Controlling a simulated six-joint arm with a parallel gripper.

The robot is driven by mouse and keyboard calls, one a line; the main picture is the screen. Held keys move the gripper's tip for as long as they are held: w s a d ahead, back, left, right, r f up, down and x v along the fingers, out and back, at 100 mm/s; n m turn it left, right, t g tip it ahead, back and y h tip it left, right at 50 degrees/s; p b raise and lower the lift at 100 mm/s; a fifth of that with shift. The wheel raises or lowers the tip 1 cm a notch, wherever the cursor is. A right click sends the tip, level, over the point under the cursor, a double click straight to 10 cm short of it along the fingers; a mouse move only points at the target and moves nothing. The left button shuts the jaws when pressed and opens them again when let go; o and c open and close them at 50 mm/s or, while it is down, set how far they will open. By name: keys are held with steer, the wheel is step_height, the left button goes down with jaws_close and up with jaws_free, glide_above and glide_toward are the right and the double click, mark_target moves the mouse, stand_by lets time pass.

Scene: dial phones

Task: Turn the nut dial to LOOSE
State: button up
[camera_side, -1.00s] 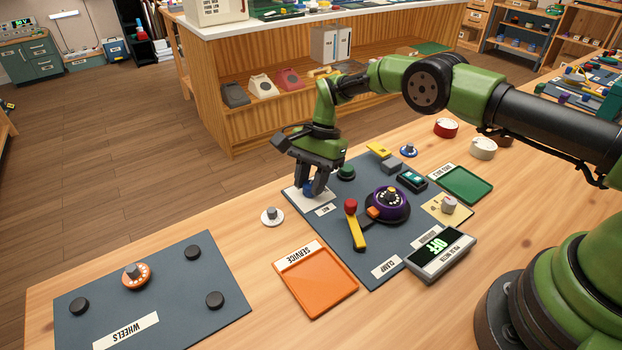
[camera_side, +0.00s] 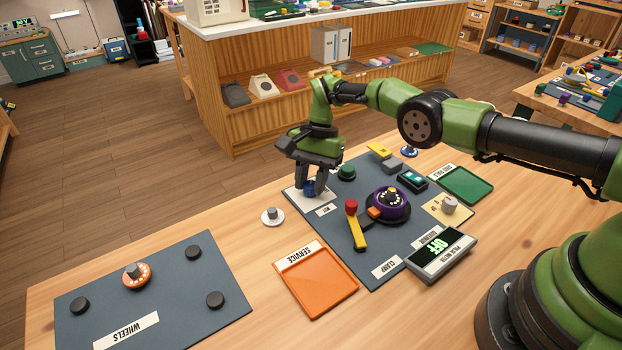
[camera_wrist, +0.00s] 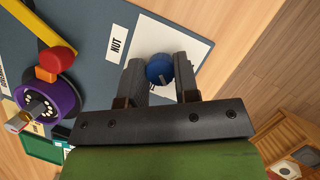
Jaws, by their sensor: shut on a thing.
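The nut dial is a blue round knob (camera_wrist: 160,69) on a white plate (camera_wrist: 187,36), beside a label reading NUT (camera_wrist: 117,43). My gripper (camera_wrist: 160,76) points down over it, with one finger on each side, shut on the knob. In the side view my gripper (camera_side: 310,188) stands at the mat's far left corner, and the blue knob (camera_side: 308,187) shows between the fingers. A short pale mark shows on the knob in the wrist view. Any LOOSE marking on the plate is not readable.
Close by on the mat (camera_side: 335,238) are a green button (camera_side: 346,171), a purple dial phone (camera_side: 386,206) and a red-tipped yellow lever (camera_side: 354,226). An orange tray (camera_side: 318,284) lies in front.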

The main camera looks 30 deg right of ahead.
steer(key=o, duration=0.9)
steer(key=r, duration=0.6)
steer(key=d+r, duration=0.1)
steer(key=r, duration=0.3)
steer(key=shift+w, duration=0.25)
